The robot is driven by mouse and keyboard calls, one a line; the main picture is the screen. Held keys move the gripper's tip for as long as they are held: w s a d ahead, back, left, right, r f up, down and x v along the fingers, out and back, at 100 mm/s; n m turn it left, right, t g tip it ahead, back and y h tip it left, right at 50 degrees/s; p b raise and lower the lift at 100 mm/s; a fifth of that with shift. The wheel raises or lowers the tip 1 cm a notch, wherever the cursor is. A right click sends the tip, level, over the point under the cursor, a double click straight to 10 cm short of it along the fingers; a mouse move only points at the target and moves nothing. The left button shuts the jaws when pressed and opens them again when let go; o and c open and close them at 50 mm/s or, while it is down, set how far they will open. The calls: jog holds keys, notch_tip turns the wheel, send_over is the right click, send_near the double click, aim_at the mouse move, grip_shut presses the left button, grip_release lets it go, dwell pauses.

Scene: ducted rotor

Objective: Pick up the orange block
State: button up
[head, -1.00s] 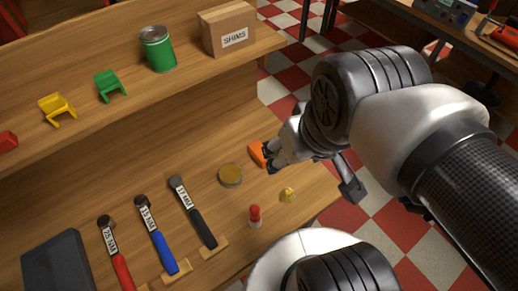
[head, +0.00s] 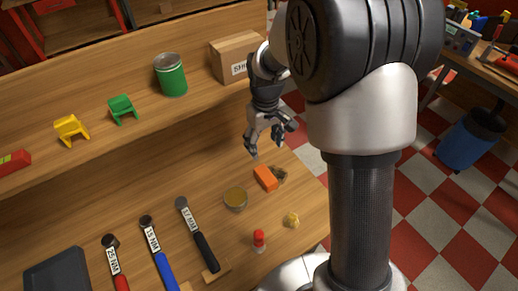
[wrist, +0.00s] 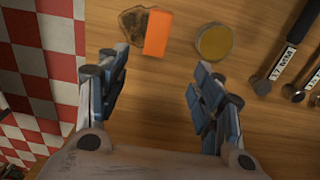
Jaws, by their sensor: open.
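The orange block (head: 265,178) lies on the lower wooden bench near its right end, beside a dark brown lump. In the wrist view the orange block (wrist: 157,33) is at the top, ahead of the fingers and roughly in line with the gap between them. My gripper (head: 265,147) hangs above the bench, fingers pointing down, just behind the block in the head view. Its fingers (wrist: 158,75) are spread wide in the wrist view with nothing between them. The gripper does not touch the block.
The dark lump (wrist: 133,22) touches or nearly touches the block's side. A round yellow-topped tin (head: 236,198) stands close by. The upper shelf carries a cardboard box (head: 232,60) and green can (head: 170,75).

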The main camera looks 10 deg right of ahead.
jog(key=b, duration=0.4)
send_near(266, 175)
jog(key=f, duration=0.5)
jog(key=shift+w+a+f, duration=0.15)
jog(key=shift+a+f, duration=0.1)
jog(key=shift+a, duration=0.1)
jog(key=f, duration=0.1)
jog(key=f+b, duration=0.1)
jog(key=f, duration=0.3)
jog(key=shift+d+f+b, duration=0.1)
jog(key=shift+d+b, duration=0.2)
jog(key=shift+c, duration=0.5)
jog(key=c, duration=1.1)
